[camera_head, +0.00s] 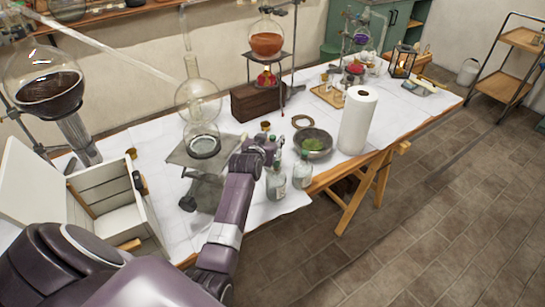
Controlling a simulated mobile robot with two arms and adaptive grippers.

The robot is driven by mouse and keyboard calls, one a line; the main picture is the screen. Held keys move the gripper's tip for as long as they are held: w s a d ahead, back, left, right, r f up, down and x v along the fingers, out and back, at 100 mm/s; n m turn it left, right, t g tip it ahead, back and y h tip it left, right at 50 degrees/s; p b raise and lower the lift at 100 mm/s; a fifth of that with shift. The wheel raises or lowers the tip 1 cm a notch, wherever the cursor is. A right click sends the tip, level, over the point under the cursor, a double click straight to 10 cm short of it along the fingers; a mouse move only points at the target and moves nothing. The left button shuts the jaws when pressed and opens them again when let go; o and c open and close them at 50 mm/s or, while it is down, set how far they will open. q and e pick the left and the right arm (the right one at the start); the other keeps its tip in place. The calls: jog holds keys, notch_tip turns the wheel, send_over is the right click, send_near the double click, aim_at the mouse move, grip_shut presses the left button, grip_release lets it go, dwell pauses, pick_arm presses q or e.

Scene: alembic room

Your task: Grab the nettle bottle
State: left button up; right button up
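Two clear glass bottles with pale labels stand upright near the front edge of the white-covered table: a left bottle (275,184) and a right bottle (302,172). The labels are too small to read, so I cannot tell which is the nettle bottle. My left gripper (268,150) is just behind and above the left bottle, close to its neck. Its fingers are small and partly hidden, and I cannot tell whether they are open or touch anything. A small brown stopper (265,126) shows just behind the gripper. My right gripper is out of view.
A metal bowl with green contents (313,143) and a paper towel roll (357,120) stand right of the bottles. A lab jack (205,165) with glassware stands left of the gripper. An open white box (115,200) is further left.

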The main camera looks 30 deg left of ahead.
pick_arm(q)
jog(key=shift+w+a+f, duration=0.15)
jog(key=shift+w+f, duration=0.05)
jog(key=shift+w, duration=0.25)
grip_shut()
dwell(0.5)
